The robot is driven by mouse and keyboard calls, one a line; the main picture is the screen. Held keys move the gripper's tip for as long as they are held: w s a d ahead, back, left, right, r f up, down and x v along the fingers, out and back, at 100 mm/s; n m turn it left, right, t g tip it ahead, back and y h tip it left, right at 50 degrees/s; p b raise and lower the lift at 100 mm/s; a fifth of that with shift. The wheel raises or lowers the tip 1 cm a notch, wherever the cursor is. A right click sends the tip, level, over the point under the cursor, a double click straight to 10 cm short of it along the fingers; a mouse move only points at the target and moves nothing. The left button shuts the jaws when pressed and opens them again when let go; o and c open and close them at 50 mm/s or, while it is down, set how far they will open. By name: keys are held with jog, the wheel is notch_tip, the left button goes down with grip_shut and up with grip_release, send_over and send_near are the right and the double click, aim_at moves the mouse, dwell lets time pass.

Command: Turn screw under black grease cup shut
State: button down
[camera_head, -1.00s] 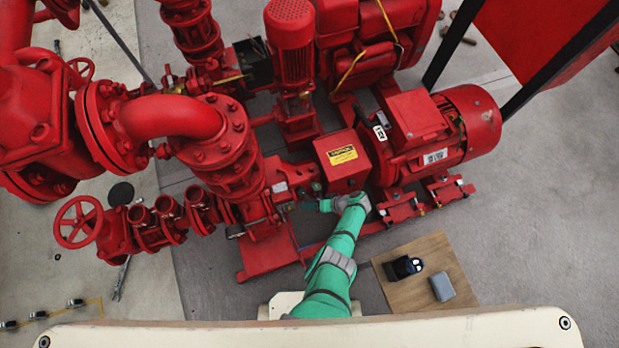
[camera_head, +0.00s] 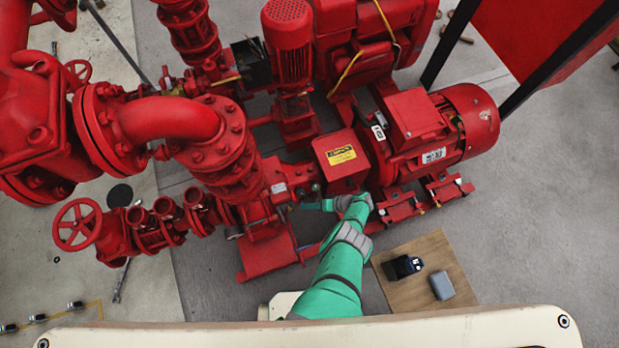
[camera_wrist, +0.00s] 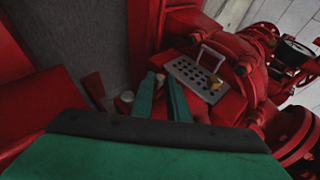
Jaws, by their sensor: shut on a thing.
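My green gripper (camera_head: 312,205) reaches left to the pump's bearing housing, just below and left of the red coupling guard (camera_head: 341,160). In the wrist view its two fingers (camera_wrist: 161,86) point forward with a narrow gap, closed on a small fitting between their tips, which I take to be the screw. The screw is mostly hidden by the fingers. A small dark, round part (camera_head: 316,187) just above the gripper may be the black grease cup; I cannot be sure. A small pale round part (camera_wrist: 127,97) sits beside the left finger in the wrist view.
The red motor (camera_head: 440,125) stands right of the guard. Red pipes and a flanged valve body (camera_head: 215,140) crowd the left. A perforated plate (camera_wrist: 196,76) lies ahead in the wrist view. A wooden board (camera_head: 425,268) with two small objects lies on the floor.

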jog(key=shift+s+a, duration=0.2)
jog(key=c, duration=1.7)
grip_release()
jog(key=shift+w+d, duration=0.1)
jog(key=shift+d, duration=0.15)
jog(key=v, duration=1)
jog(key=shift+d+r, duration=0.2)
jog(key=shift+r, duration=0.05)
